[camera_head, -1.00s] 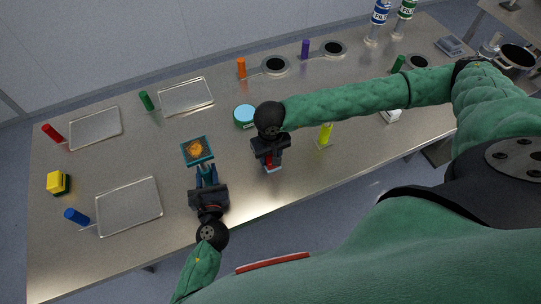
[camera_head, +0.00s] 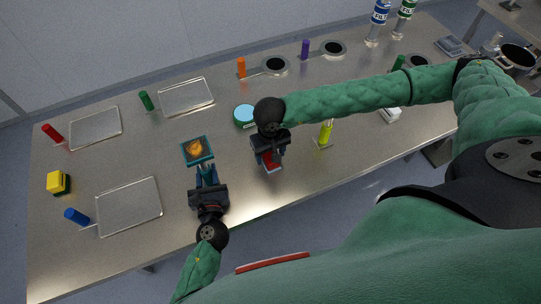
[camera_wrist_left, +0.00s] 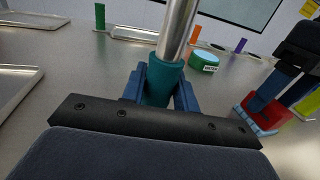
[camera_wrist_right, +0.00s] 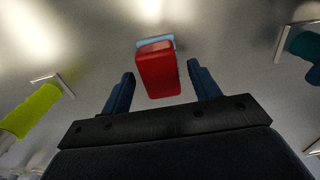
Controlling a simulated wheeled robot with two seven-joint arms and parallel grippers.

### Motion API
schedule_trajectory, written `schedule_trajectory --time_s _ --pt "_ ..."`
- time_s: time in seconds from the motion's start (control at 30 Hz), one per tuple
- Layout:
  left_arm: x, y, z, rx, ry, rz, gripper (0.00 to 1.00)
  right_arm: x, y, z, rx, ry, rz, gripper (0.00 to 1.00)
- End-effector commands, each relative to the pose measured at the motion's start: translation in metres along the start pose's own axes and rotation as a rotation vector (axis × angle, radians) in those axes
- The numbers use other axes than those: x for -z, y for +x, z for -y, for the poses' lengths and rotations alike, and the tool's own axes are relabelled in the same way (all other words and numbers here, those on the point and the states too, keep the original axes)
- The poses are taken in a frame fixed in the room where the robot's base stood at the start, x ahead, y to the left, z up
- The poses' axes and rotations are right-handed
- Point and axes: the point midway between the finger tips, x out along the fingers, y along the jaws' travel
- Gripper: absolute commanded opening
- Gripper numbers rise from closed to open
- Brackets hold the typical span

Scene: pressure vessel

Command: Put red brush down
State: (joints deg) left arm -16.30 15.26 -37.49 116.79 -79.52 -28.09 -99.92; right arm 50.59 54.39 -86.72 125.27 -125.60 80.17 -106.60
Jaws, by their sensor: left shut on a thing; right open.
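The red brush (camera_head: 271,163) has a red block and a pale blue underside, and it sits on the steel table (camera_head: 320,185). It also shows in the right wrist view (camera_wrist_right: 158,72) and at the right of the left wrist view (camera_wrist_left: 246,112). My right gripper (camera_wrist_right: 162,82) is open, its two fingers apart on either side of the brush's near end, with gaps visible. My left gripper (camera_wrist_left: 160,90) is shut on a teal handle (camera_wrist_left: 163,84) with a metal shaft. In the head view, a teal-edged square with an orange patch (camera_head: 197,149) is just beyond that gripper.
A round green tin with a blue lid (camera_head: 244,115) and a yellow-green handled tool (camera_head: 326,131) stand near the right gripper. Metal trays (camera_head: 128,206), a yellow sponge (camera_head: 59,183) and a blue handle (camera_head: 76,216) are at the left. The table's front edge is close.

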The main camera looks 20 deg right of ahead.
Motion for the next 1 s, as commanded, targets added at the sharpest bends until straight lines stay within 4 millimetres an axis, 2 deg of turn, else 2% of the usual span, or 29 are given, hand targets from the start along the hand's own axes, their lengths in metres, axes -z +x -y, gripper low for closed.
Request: schedule_trajectory --time_s 0.3,0.5,0.7,1.0 --pt "0.000 0.000 0.000 0.000 0.000 0.000 0.03 0.000 -0.061 0.000 0.002 0.000 -0.002 0.61" --pt "0.000 0.000 0.000 0.000 0.000 0.000 0.03 0.000 -0.091 0.000 0.001 -0.001 -0.002 0.61" --pt "0.000 0.000 0.000 0.000 0.000 0.000 0.03 -0.001 -0.104 0.000 0.001 -0.001 0.001 0.61" --pt "0.000 0.000 0.000 0.000 0.000 0.000 0.03 -0.001 -0.105 0.000 0.001 -0.001 0.001 0.61"
